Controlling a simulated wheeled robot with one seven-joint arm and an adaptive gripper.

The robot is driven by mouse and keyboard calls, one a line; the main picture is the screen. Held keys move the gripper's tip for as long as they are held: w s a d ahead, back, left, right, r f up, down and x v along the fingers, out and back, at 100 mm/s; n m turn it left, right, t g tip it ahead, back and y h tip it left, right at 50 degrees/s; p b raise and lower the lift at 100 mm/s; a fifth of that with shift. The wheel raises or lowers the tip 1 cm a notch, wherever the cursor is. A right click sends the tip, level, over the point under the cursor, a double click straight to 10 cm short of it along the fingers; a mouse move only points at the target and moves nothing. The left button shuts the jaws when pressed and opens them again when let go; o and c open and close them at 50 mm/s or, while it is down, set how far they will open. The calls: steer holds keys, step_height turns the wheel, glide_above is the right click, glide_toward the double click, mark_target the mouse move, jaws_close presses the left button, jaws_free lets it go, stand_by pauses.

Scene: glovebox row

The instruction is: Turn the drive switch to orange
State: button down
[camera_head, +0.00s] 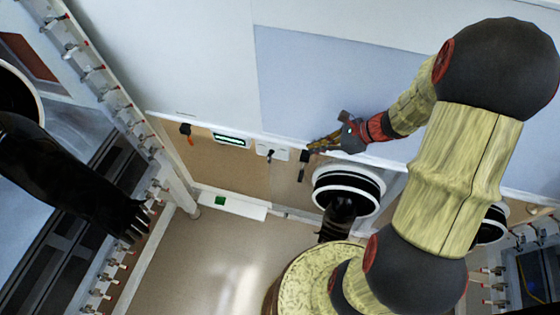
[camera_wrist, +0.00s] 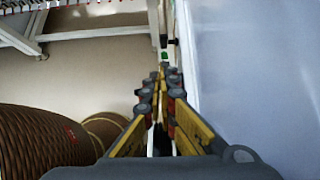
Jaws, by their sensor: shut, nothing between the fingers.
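A strip of controls runs along the lower edge of the glovebox front in the head view. A small dark switch (camera_head: 270,154) sits on a white plate there. A dark handle-like part (camera_head: 303,158) hangs just right of it, close to my fingertips. A black-and-orange handle (camera_head: 185,132) is at the strip's left end. I cannot tell for sure which one is the drive switch; no label is readable. My gripper (camera_head: 314,147) is shut and empty at the strip, pointing left. In the wrist view its fingertips (camera_wrist: 164,70) meet beside the panel; contact cannot be told.
A green-lit display (camera_head: 230,139) sits on the strip. A black-ringed glove port (camera_head: 348,190) with a hanging dark glove is below my gripper. A white box (camera_head: 232,204) with a green patch is lower left. Open floor (camera_head: 215,260) lies below. Valve-lined frames stand at both sides.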

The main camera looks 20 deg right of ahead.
mark_target(269, 158)
steer(key=b+x, duration=0.5)
steer(key=x, duration=1.1)
steer(key=shift+w+a+f, duration=0.15)
steer(key=shift+a+f, duration=0.05)
steer(key=shift+w+a+r+g+h+p, duration=0.3)
steer(key=shift+a+r+h+p, duration=0.1)
steer(key=shift+p, duration=1.2)
steer(key=g+h+p, duration=0.1)
steer(key=p, duration=0.3)
steer(key=a+g+h+p, duration=0.1)
steer(key=p, duration=0.4)
steer(key=shift+w+r+h+p, duration=0.3)
steer(key=shift+w+r+h, duration=0.05)
steer(key=shift+r+h, duration=0.05)
steer(key=shift+w+a, duration=0.1)
steer(key=shift+r+p, duration=0.1)
steer(key=shift+p, duration=0.25)
